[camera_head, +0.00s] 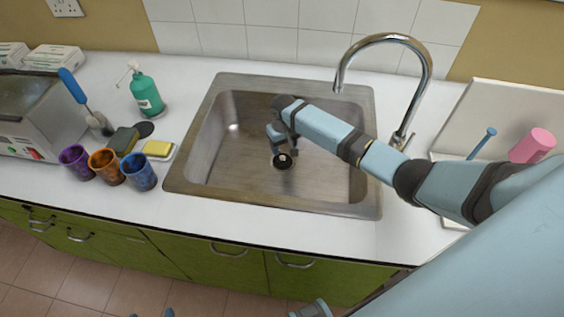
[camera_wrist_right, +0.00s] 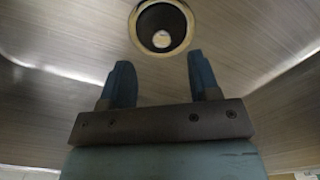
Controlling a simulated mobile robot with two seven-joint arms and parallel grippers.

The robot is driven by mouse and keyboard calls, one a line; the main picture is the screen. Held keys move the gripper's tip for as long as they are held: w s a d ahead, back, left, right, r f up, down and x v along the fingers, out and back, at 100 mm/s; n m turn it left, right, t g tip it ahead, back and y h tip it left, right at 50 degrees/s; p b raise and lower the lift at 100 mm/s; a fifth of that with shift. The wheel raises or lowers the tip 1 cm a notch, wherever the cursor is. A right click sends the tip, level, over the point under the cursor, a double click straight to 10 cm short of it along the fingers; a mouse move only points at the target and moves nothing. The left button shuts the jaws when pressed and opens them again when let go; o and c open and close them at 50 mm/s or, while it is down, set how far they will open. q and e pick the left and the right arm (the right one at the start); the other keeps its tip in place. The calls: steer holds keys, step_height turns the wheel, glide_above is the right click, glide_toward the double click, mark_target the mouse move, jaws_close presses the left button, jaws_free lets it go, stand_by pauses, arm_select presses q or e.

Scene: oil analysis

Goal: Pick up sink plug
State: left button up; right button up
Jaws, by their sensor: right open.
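A dark round piece (camera_head: 282,161) sits at the drain in the sink floor. The right wrist view shows a dark disc with a pale centre inside a metal ring (camera_wrist_right: 161,26); I cannot tell whether it is the plug or the open drain. A flat dark disc (camera_head: 145,129) also lies on the counter left of the sink. My right gripper (camera_wrist_right: 158,82) is open and empty, pointing down inside the sink, with the drain just beyond its fingertips. It also shows in the head view (camera_head: 282,147).
The steel sink's walls (camera_head: 205,135) surround my right gripper. A curved tap (camera_head: 424,70) stands behind right. Several cups (camera_head: 107,166), a sponge (camera_head: 158,148) and a green soap bottle (camera_head: 146,95) stand left. A pink cup (camera_head: 533,146) is at right.

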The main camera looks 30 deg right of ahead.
mark_target(283, 158)
step_height(283, 158, down, 7)
steer(key=shift+w, duration=0.15)
steer(key=c, duration=1)
steer(key=shift+r, duration=0.1)
